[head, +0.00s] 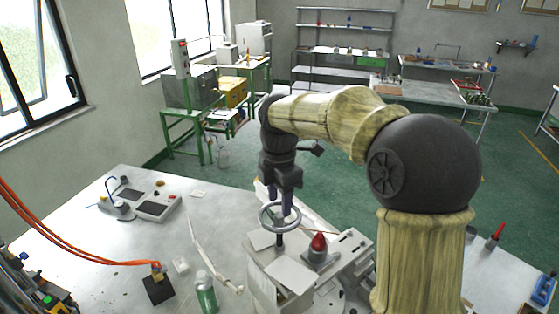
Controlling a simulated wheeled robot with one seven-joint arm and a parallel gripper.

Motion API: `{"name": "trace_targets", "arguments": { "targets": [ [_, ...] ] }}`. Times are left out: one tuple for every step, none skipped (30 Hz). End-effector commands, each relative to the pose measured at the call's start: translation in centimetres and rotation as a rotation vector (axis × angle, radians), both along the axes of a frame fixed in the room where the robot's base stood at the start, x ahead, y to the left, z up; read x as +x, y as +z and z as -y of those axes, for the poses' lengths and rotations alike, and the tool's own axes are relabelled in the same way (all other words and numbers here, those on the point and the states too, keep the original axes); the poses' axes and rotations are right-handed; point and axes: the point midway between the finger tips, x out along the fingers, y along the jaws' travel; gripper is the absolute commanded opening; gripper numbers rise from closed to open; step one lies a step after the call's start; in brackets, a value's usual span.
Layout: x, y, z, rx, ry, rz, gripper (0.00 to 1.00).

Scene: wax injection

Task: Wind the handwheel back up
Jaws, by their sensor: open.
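The fingers are open. The picture is too small to tell whether they touch the rim or straddle it. My arm reaches in from the right, above the table.
A green-and-white spray can (206,292), a black block with a brass fitting (157,285) and orange hoses (70,236) are to the left.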

Motion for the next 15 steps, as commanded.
{"name": "trace_targets", "arguments": {
  "targets": [
    [0.1, 0.8, 0.0, 0.002, -0.001, 0.006, 0.45],
    [0.0, 1.4, 0.0, 0.002, -0.001, 0.006, 0.45],
    [0.1, 2.1, -0.1, 0.003, -0.001, 0.005, 0.45],
    [0.1, 2.6, -0.1, 0.002, -0.001, 0.005, 0.45],
    [0.1, 3.1, -0.1, 0.003, -0.001, 0.005, 0.45],
    [0.0, 3.8, -0.1, 0.003, -0.001, 0.005, 0.45],
    [0.0, 4.3, -0.1, 0.003, 0.0, 0.003, 0.45],
    [0.1, 4.8, -0.1, 0.003, 0.0, 0.004, 0.45],
    [0.1, 5.5, -0.1, 0.002, 0.0, 0.005, 0.45],
    [0.0, 5.9, -0.1, 0.002, 0.0, 0.004, 0.45],
    [0.1, 6.4, -0.1, 0.003, 0.0, 0.005, 0.45],
    [0.0, 7.1, 0.0, 0.002, 0.0, 0.005, 0.45],
    [0.0, 7.5, 0.0, 0.003, 0.0, 0.003, 0.45],
    [0.1, 8.0, -0.1, 0.002, 0.0, 0.005, 0.45],
    [0.1, 8.5, -0.1, 0.002, 0.0, 0.004, 0.45]
  ]
}}
